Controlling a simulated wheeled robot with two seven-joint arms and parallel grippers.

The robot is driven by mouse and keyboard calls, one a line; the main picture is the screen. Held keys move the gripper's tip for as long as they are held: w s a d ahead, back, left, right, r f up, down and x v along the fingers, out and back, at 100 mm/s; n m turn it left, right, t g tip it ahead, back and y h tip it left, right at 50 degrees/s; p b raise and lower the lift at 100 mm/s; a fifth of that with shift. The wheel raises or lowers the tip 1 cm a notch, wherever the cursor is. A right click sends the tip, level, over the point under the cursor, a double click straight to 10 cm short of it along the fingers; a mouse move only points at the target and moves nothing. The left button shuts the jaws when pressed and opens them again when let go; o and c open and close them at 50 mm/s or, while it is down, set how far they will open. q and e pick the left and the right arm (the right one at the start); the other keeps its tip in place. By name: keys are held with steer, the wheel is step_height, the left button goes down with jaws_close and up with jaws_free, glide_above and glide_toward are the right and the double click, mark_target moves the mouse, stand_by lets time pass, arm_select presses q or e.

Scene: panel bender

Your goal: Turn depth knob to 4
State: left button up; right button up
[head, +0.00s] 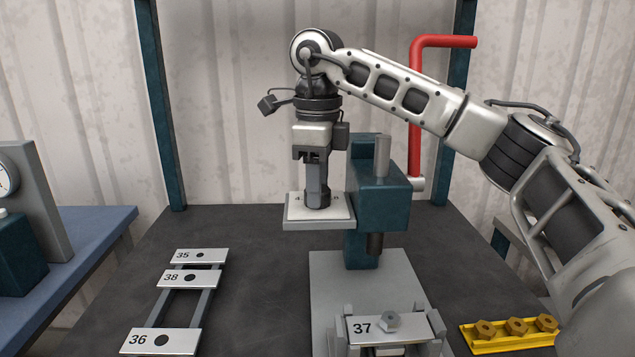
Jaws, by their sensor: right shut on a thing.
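A small white plate (291,212) sticks out to the left of the teal press head (383,205). It has small dark marks on top. My right gripper (317,200) points straight down over the middle of this plate, with its fingers closed at the plate's top. It is shut on the depth knob, which the fingers mostly hide. I cannot read which number the knob points to. My left gripper is not in view.
A red lever (415,110) rises behind the press. Below the head, plate 37 (373,329) holds a hex nut in a fixture. Plates 35, 38 and 36 (135,341) lie on a rack at left. A yellow tray (490,347) of brass nuts sits at front right.

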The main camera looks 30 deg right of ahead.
arm_select(q)
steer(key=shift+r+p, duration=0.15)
steer(key=shift+p, duration=0.15)
arm_select(e)
steer(key=shift+n, duration=0.4)
steer(key=shift+r+n+p, duration=0.1)
steer(key=shift+n+p, duration=0.6)
steer(key=shift+n, duration=0.2)
steer(key=n+p, duration=0.1)
steer(key=n, duration=0.1)
steer(key=shift+n, duration=0.3)
steer(key=n+p, duration=0.1)
steer(key=n, duration=0.2)
steer(key=shift+n+p, duration=0.3)
steer(key=shift+p, duration=0.1)
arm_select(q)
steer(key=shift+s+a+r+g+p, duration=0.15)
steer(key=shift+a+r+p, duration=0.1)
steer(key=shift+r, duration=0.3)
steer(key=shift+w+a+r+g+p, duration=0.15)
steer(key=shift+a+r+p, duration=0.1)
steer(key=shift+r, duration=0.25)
arm_select(e)
steer(key=shift+n, duration=1.6)
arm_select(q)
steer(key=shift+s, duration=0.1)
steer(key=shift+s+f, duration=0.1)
